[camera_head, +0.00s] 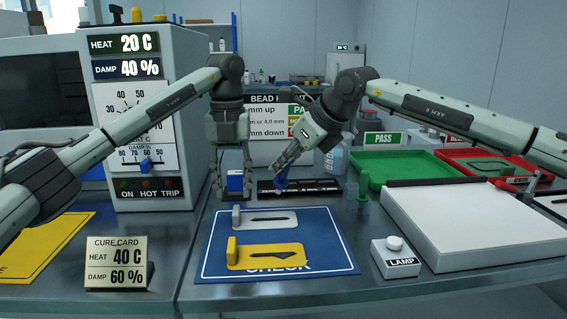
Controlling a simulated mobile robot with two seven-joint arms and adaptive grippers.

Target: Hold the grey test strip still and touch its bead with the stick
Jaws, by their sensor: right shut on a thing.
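The grey test strip (270,216) lies flat on the blue mat (335,262), with a dark slot mark and a small upright grey tab at its left end. Its bead is too small to tell. My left gripper (232,190) points down behind the mat, fingers spread on either side of a small blue and white block (235,182). It is apart from the strip. My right gripper (280,177) is tilted down to the left and shut on a blue stick (282,182), at the dark rack (318,188). Whether the stick is clear of the rack is hard to tell.
A yellow strip (280,250) lies in front of the grey one. A lamp button box (397,257) and a large white panel (470,225) stand right. Green (405,165) and red trays (470,157) are behind. The cure card (117,263) and oven (160,110) are left.

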